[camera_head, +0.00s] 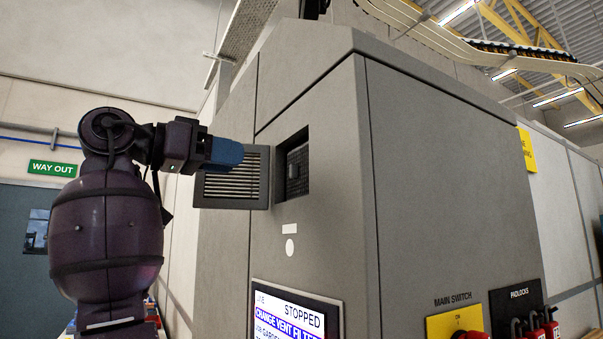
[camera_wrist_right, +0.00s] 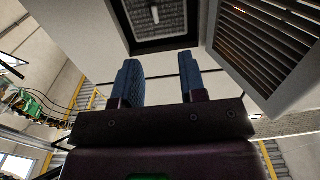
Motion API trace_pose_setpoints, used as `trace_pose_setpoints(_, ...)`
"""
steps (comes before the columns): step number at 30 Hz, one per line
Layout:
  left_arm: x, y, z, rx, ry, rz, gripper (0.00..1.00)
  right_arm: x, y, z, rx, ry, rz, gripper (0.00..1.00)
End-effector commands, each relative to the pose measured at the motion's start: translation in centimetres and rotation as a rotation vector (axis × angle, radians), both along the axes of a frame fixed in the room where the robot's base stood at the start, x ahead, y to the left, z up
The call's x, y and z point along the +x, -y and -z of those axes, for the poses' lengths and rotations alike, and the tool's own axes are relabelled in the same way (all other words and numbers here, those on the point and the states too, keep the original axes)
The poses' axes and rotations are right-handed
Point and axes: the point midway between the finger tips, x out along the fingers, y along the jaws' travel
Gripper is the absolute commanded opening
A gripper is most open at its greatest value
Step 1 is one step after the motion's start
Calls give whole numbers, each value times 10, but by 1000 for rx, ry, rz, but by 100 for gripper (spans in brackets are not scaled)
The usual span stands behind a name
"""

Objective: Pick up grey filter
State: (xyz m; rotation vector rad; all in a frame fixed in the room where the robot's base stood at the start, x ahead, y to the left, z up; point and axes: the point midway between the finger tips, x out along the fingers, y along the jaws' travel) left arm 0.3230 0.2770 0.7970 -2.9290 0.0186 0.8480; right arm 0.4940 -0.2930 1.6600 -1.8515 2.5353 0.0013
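The grey filter (camera_head: 298,170) shows as a dark grid panel inside the square vent opening in the grey cabinet's side. In the right wrist view the filter (camera_wrist_right: 157,14) shows as a mesh panel within the opening, partly cut off by the top edge. My right gripper (camera_head: 232,153) has blue fingers and is in front of the swung-out louvred vent cover, left of the opening. In the right wrist view the gripper (camera_wrist_right: 158,64) is open, with nothing between its fingers, and apart from the filter. My left gripper is not in view.
The louvred vent cover (camera_head: 231,178) stands open left of the opening; it also shows in the right wrist view (camera_wrist_right: 270,45). Below is a screen (camera_head: 297,312) reading STOPPED. A yellow main switch panel (camera_head: 455,328) and padlocks (camera_head: 533,328) are at lower right.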

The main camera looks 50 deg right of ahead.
Motion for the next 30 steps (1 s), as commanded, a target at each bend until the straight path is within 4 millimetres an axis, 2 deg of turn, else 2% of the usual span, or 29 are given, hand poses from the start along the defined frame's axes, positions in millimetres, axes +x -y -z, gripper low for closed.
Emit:
trace_pose_setpoints(6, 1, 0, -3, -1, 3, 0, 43, -10, 31, 0, 0, 1, 1, 38)
trace_pose_setpoints(14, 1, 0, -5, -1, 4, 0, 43, -16, 47, 2, -1, -1, 0, 38)
trace_pose_setpoints(24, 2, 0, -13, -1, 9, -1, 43, -33, 84, 8, -2, -1, 0, 38)
trace_pose_setpoints(30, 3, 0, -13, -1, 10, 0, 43, -34, 91, 9, -3, -2, -2, 38)
